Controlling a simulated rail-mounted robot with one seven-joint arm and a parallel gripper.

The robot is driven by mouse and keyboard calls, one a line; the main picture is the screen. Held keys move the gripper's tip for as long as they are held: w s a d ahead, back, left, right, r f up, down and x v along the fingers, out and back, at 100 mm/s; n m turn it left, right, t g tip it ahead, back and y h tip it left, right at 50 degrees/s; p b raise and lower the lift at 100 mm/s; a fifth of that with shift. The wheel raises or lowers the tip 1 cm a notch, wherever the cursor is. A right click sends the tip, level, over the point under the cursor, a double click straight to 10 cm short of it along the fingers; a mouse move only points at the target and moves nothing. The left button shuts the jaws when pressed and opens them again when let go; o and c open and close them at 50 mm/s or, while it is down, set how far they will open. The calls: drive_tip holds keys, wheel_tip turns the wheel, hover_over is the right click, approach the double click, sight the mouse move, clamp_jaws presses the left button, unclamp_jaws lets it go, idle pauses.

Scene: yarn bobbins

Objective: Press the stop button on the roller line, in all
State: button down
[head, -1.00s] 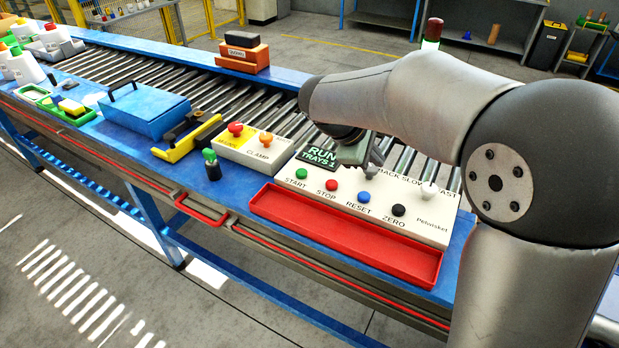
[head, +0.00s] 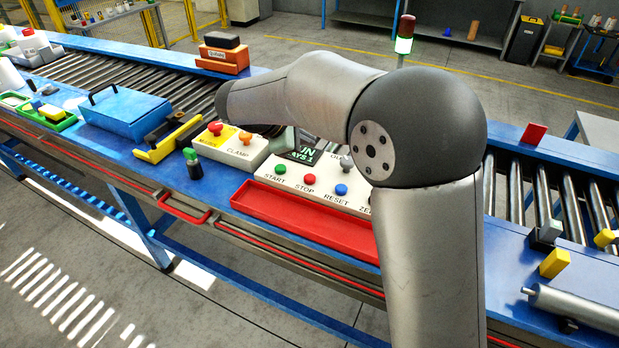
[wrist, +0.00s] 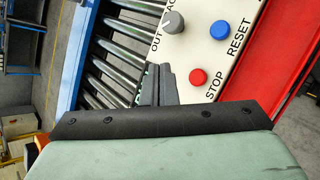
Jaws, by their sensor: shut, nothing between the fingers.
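The red STOP button (head: 309,180) is on the white control panel (head: 262,172), between the green START button (head: 280,169) and the blue RESET button (head: 341,189). In the wrist view the STOP button (wrist: 198,77) lies just right of my gripper (wrist: 160,72). My gripper's dark fingers are shut and empty, in front of the panel's display edge. Whether they touch the panel I cannot tell. In the head view my arm hides the fingers, part of the display (head: 302,154) and the panel's right end.
A red tray (head: 300,222) lies along the panel's front. A grey knob (wrist: 172,22) stands near my fingers. Rollers (head: 145,82) run behind. A signal lamp (head: 404,45) rises behind my arm.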

sight(306, 179)
drive_tip(key=shift+f+b, duration=2.7)
drive_tip(key=shift+f, duration=1.3)
drive_tip(key=shift+f+b, duration=0.4)
drive_tip(key=shift+f, duration=0.05)
drive_tip(key=shift+f+b, duration=0.35)
drive_tip(key=shift+f, duration=0.2)
drive_tip(key=shift+r, duration=0.2)
drive_tip(key=shift+r+p, duration=0.65)
drive_tip(key=shift+r, duration=0.15)
drive_tip(key=shift+r+p, duration=1.85)
drive_tip(key=shift+r, duration=0.7)
